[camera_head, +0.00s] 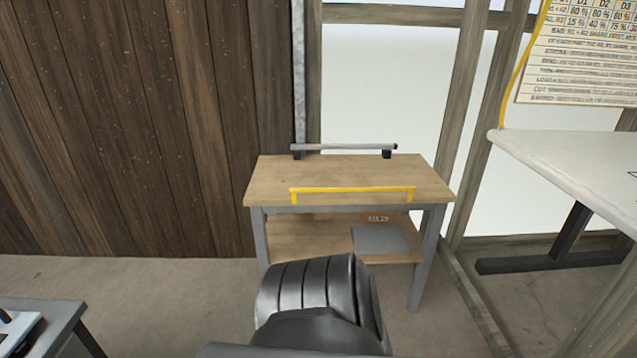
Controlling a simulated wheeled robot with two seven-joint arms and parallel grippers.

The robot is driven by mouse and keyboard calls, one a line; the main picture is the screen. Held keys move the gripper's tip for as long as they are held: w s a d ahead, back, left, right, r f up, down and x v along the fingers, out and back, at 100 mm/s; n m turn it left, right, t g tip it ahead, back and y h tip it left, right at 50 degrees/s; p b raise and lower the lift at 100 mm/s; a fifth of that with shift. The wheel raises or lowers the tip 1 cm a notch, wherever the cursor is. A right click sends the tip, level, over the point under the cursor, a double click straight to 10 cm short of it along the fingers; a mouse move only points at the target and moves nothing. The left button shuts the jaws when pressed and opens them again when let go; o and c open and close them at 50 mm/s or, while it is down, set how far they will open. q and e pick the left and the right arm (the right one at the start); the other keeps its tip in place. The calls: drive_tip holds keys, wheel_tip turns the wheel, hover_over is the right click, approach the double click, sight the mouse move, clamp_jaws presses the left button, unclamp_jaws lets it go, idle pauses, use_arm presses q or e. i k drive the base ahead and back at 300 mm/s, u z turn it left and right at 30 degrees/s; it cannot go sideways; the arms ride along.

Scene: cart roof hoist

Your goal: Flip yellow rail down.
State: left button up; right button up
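The yellow rail (352,189) is a thin bar with short bent ends at the front edge of a small wooden-topped cart (280,174). Its long bar runs level across the front of the cart top, and its short ends point down in the picture. I cannot tell for sure from this angle whether it is raised or lowered. A dark ribbed part, likely of my own arm (310,290), shows at the bottom in front of the cart and hides part of its lower front. Neither of my grippers is in view.
A grey bar (345,147) sits on black mounts along the cart's back edge. A grey flat object (380,239) lies on the lower shelf. A white table (570,160) stands at right, a grey table (40,318) at lower left. A plank wall (130,120) is behind.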

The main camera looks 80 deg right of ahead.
sight(293, 191)
drive_tip(key=z, duration=0.45)
drive_tip(key=k, duration=1.05)
drive_tip(key=z, duration=1.15)
drive_tip(key=i, duration=1.1)
drive_tip(key=z, duration=1.05)
drive_tip(key=i, duration=0.3)
drive_tip(key=u, duration=1.5)
drive_tip(key=k, duration=0.25)
drive_tip(key=z, duration=1.2)
drive_tip(key=i, duration=0.25)
drive_tip(key=u, duration=0.05)
